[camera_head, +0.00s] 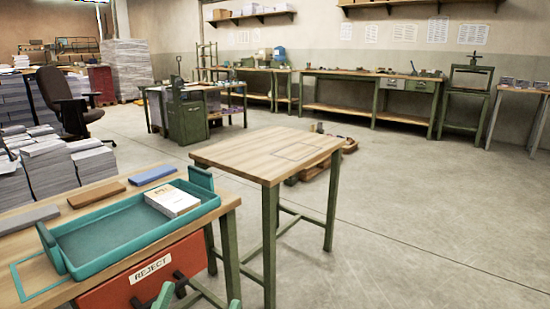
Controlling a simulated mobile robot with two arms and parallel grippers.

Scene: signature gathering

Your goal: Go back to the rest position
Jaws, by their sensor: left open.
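My left gripper (199,301) shows only at the bottom edge, its two green fingertips apart and nothing seen between them. It is low in front of the near bench, by the red REJECT bin (125,288). The rest of it is cut off by the frame. My right gripper is not in view. A teal tray (110,241) lies on the near wooden bench, with a white printed stack of pages (172,201) in its far right part.
A small wooden table (235,150) with green legs stands just right of the near bench. Paper stacks (58,172) and an office chair (65,102) are at left. Workbenches line the back wall. The concrete floor (420,220) at right is clear.

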